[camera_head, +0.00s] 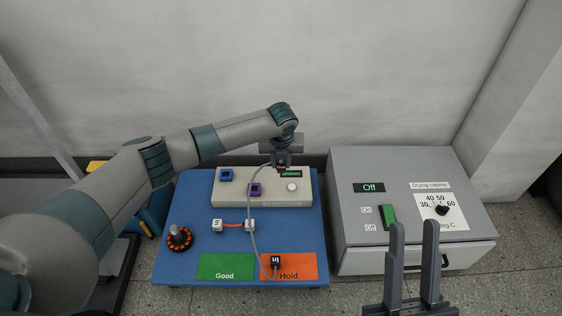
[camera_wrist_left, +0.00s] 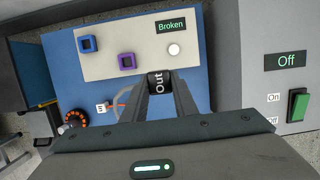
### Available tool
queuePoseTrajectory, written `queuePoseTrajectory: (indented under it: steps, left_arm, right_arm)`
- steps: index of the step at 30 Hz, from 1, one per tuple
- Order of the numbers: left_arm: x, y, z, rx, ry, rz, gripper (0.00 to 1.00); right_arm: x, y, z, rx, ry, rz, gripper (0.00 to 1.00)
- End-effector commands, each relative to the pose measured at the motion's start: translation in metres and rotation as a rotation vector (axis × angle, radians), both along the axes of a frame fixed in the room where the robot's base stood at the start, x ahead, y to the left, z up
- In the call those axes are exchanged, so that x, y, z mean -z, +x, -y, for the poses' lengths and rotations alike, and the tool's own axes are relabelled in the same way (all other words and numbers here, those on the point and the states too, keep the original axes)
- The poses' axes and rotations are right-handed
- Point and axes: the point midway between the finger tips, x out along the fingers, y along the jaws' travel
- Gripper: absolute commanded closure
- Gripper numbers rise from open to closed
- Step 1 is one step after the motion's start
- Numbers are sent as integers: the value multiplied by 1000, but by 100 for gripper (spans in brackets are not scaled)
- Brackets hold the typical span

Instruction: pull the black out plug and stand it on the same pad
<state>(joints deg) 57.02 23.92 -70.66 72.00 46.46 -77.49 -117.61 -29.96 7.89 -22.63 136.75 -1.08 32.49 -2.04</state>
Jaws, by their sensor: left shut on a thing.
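The black Out plug (camera_wrist_left: 160,83) is between the fingertips of my left gripper (camera_wrist_left: 163,97) in the left wrist view. In the head view, my left gripper (camera_head: 281,160) is shut on it and holds it up around the tester's back right part. The black In plug (camera_head: 275,262) stands on the orange Hold pad (camera_head: 305,264). A grey cable runs from it up toward my left gripper. The blue socket (camera_head: 226,175) and purple socket (camera_head: 255,190) on the tester (camera_head: 234,200) look empty. My right gripper (camera_head: 413,250) is open and empty at the lower right.
The green Good pad (camera_head: 225,267) lies left of the Hold pad. A black and orange hub motor (camera_head: 179,238) and white connectors (camera_head: 217,225) lie on the blue board (camera_head: 185,210). The drying cabinet (camera_head: 350,165) stands right; its display reads Off. The tester display (camera_wrist_left: 170,26) reads Broken.

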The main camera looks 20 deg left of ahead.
Motion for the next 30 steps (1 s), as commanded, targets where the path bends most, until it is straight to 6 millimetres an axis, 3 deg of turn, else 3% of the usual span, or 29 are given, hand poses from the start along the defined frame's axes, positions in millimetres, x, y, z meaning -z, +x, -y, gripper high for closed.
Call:
queuePoseTrajectory:
  steps: [30]
  left_arm:
    - [-24,0,0,0,0,0,100]
  right_arm:
    - [52,-5,-30,-56,-80,-312,69]
